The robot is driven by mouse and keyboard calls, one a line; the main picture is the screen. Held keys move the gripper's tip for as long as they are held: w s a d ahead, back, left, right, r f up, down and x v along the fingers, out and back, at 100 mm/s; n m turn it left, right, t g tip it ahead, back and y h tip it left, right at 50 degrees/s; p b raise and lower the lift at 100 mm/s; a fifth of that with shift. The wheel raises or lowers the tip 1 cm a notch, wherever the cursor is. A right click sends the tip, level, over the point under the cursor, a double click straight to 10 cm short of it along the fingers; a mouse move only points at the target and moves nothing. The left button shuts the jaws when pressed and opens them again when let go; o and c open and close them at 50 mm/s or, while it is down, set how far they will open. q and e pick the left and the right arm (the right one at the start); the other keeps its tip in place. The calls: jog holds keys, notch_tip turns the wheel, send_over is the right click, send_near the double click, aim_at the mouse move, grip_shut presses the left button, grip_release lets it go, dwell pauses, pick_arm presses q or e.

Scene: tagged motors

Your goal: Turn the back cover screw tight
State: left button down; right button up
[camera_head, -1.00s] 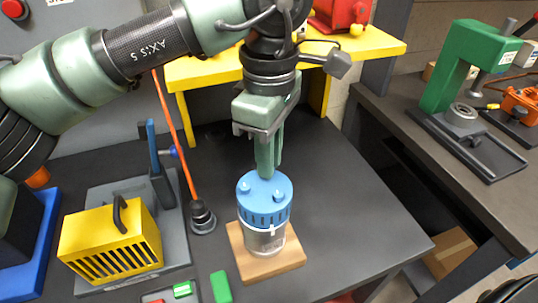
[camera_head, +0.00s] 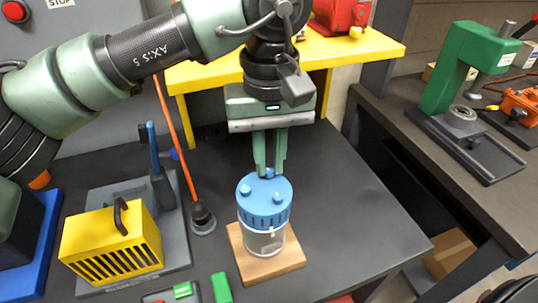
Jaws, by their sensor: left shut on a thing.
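A motor with a blue slotted cover (camera_head: 262,206) and a silver body (camera_head: 264,242) stands upright on a wooden block (camera_head: 240,262). Two blue screw heads, the left one (camera_head: 246,190) and the right one (camera_head: 279,187), stand on the front of the cover. The back cover screw (camera_head: 268,174) is at the cover's rear edge, partly hidden by fingers. My left gripper (camera_head: 269,168) points straight down and is shut on this back screw, with one finger on each side. My right gripper is not in view.
A yellow vented box (camera_head: 112,244) and a grey stand with a blue lever (camera_head: 153,150) are at left. A black plug with an orange cable (camera_head: 202,216) is left of the motor. A yellow shelf (camera_head: 370,47) is behind. The table right of the motor is clear.

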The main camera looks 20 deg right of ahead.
aim_at(269, 169)
pick_arm(q)
jog(key=shift+w+r+m, duration=0.1)
jog(key=shift+r+m, duration=0.1)
jog(key=shift+m, duration=1.6)
jog(key=c, duration=1.4)
grip_release()
jog(key=shift+f, duration=0.1)
notch_tip(269, 169, up, 8)
jog(key=shift+f, duration=0.1)
